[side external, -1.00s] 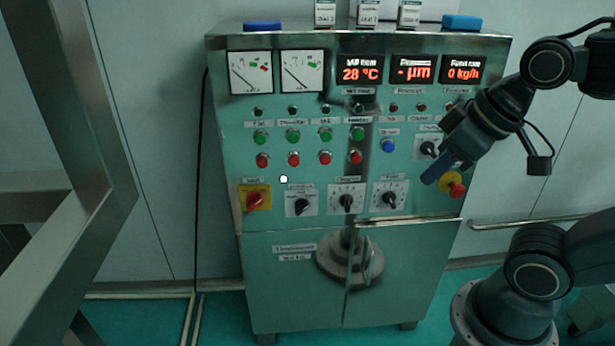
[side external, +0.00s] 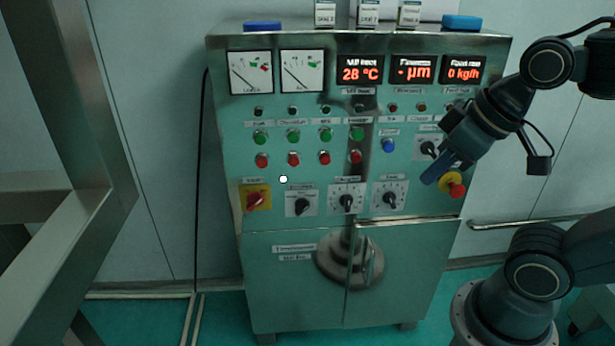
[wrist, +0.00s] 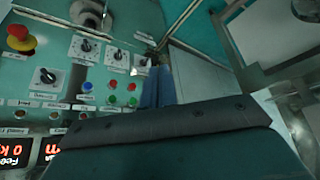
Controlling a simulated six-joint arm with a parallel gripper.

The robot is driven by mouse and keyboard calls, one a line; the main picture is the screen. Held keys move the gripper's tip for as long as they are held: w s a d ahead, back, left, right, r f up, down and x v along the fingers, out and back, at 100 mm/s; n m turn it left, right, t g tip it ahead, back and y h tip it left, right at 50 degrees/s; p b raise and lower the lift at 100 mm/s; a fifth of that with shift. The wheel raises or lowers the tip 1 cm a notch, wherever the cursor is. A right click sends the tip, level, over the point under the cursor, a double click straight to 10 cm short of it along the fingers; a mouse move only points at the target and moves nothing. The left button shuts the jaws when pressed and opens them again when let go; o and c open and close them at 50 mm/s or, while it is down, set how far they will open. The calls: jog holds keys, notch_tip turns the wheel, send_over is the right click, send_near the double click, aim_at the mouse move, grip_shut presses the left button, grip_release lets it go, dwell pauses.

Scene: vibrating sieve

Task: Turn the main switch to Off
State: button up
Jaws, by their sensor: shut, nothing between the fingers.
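The main switch, a red rotary handle (side external: 256,200) on a yellow plate, sits at the lower left of the green cabinet's front panel. Its handle looks tilted diagonally. My gripper (side external: 431,180) is in front of the panel's right side, well to the right of the switch and close to the emergency stop. Its blue fingers look shut with nothing held. In the wrist view the panel appears upside down and the fingers (wrist: 157,85) point toward its lower row. I cannot make out the main switch there.
A red mushroom button on a yellow base (side external: 455,188) is beside my fingers. Black rotary knobs (side external: 346,201) and rows of coloured push buttons (side external: 325,157) lie between gripper and switch. Lower doors carry a round grey handle (side external: 348,262). A metal frame (side external: 85,140) stands at left.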

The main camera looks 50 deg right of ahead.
jog(key=o, duration=0.7)
jog(key=shift+w, duration=0.45)
jog(key=w+f+m+t+y, duration=0.1)
jog(key=w+f+m, duration=0.15)
jog(key=w, duration=0.85)
jog(key=w+f+m+t+y, duration=0.15)
jog(key=w+f, duration=0.25)
jog(key=w, duration=0.7)
jog(key=m+t, duration=0.1)
jog(key=m, duration=0.6)
send_near(257, 203)
jog(key=v, duration=0.3)
jog(key=shift+s+f, duration=0.15)
jog(key=shift+s, duration=0.1)
jog(key=shift+x, duration=6.9)
jog(key=shift+w, duration=0.15)
